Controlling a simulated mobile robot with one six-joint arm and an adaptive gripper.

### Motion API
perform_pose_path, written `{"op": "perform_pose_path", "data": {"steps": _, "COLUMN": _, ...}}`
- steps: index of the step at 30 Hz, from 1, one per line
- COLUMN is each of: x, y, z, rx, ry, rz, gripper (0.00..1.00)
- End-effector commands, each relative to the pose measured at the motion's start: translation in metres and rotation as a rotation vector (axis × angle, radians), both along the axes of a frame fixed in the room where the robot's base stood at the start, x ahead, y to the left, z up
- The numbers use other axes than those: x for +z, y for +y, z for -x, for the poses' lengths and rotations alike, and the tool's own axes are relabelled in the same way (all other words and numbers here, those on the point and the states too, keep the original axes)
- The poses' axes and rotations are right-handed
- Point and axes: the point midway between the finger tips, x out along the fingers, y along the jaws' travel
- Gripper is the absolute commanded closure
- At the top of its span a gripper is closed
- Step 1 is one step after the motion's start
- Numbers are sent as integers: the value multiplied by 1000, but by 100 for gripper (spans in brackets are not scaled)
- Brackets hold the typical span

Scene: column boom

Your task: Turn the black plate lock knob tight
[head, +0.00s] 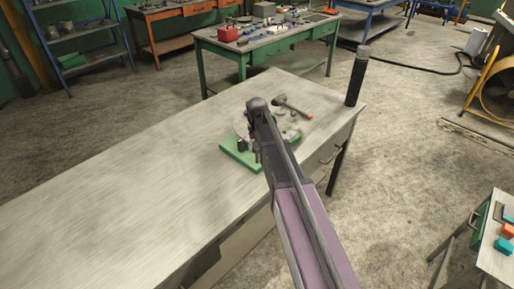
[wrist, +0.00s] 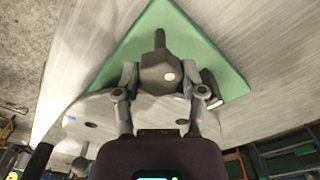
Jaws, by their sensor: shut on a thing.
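In the wrist view my gripper (wrist: 160,84) is shut on a dark knob (wrist: 160,62), with one finger on each side of it. The knob has a narrow stem or lever pointing to the top of the picture and a small pale spot on its face. It sits over a pale round plate (wrist: 100,106) on a green base (wrist: 207,48). In the head view the green base (head: 240,155) and part of the plate (head: 240,124) show on the workbench. My arm covers the knob and the fingertips there.
The workbench (head: 130,170) is bare to the left. A hammer (head: 290,106) with an orange-ended handle lies just behind the plate. A green table (head: 270,45) with tools stands behind.

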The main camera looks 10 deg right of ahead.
Motion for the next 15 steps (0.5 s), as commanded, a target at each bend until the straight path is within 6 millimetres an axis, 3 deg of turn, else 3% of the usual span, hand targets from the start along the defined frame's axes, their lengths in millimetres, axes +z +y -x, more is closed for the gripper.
{"op": "perform_pose_path", "data": {"steps": 10, "x": -1, "y": 0, "z": 2, "rx": -3, "ry": 4, "rz": 0, "gripper": 94}}
{"op": "perform_pose_path", "data": {"steps": 11, "x": -1, "y": 0, "z": 2, "rx": -3, "ry": 4, "rz": 0, "gripper": 38}}
{"op": "perform_pose_path", "data": {"steps": 13, "x": -1, "y": 0, "z": 2, "rx": -2, "ry": 4, "rz": 0, "gripper": 17}}
{"op": "perform_pose_path", "data": {"steps": 15, "x": 0, "y": 0, "z": 1, "rx": -2, "ry": 3, "rz": 0, "gripper": 12}}
